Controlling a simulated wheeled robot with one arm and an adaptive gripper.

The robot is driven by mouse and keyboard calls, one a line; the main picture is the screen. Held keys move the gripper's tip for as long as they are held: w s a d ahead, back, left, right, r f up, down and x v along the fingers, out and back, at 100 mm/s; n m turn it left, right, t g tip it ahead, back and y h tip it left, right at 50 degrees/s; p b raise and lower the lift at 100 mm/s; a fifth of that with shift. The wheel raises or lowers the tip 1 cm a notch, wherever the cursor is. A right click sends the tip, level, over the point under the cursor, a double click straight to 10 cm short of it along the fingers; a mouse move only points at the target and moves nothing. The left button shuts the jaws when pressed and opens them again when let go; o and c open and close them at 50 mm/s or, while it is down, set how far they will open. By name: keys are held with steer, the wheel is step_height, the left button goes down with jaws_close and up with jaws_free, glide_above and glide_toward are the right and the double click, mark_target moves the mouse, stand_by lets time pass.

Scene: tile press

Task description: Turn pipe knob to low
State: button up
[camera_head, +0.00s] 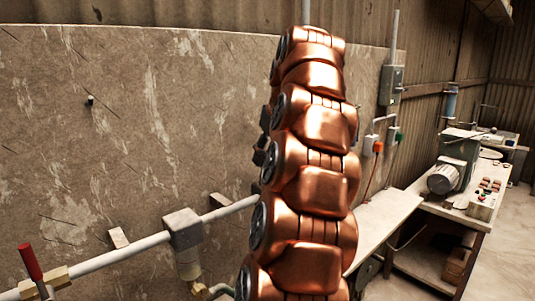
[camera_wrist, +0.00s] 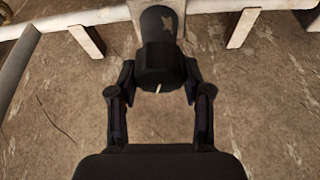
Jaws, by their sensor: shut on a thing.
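In the wrist view, a dark round knob (camera_wrist: 160,48) sits between the two fingers of my gripper (camera_wrist: 158,80). The fingers are shut on it, one on its left side and one on its right. A small pale line shows at the knob's lower edge, and a tan patch marks its upper face. I cannot read any low mark or setting. In the head view, my copper arm stands in front and hides the knob and most of my gripper.
A pale pipe (camera_head: 122,252) runs along the stained wall (camera_head: 150,120) through a grey box (camera_head: 182,228). A red-handled valve (camera_head: 30,262) is at the lower left. At right, a workbench (camera_head: 440,211) carries a motor (camera_head: 443,178). Floor at far right is clear.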

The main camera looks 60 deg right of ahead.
steer(key=shift+r+n+y+p, duration=0.1)
steer(key=shift+n+y+p, duration=0.45)
steer(key=shift+n, duration=0.85)
steer(key=o, duration=1.2)
steer(key=shift+c, duration=0.2)
